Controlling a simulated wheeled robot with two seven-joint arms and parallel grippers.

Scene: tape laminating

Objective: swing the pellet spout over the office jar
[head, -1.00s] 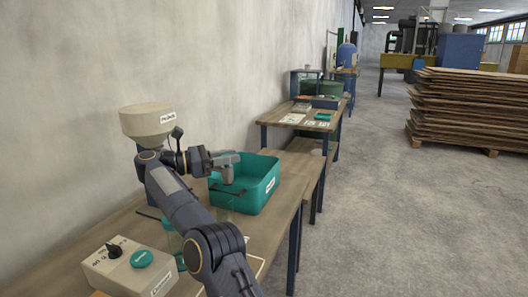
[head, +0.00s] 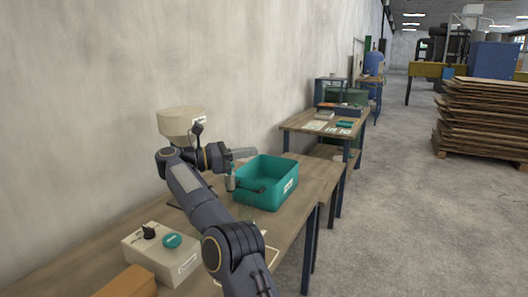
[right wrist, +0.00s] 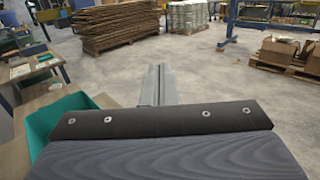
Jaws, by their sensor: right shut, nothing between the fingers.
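The beige pellet hopper (head: 182,122) stands by the wall in the head view, behind my right arm. My left gripper is out of view.
The teal bin (head: 289,187) sits on the wooden bench (head: 95,248). A beige control box (head: 170,262) with a dark knob and teal button stands near left, beside an orange-brown block (head: 127,284). A second table (head: 298,123) stands beyond.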

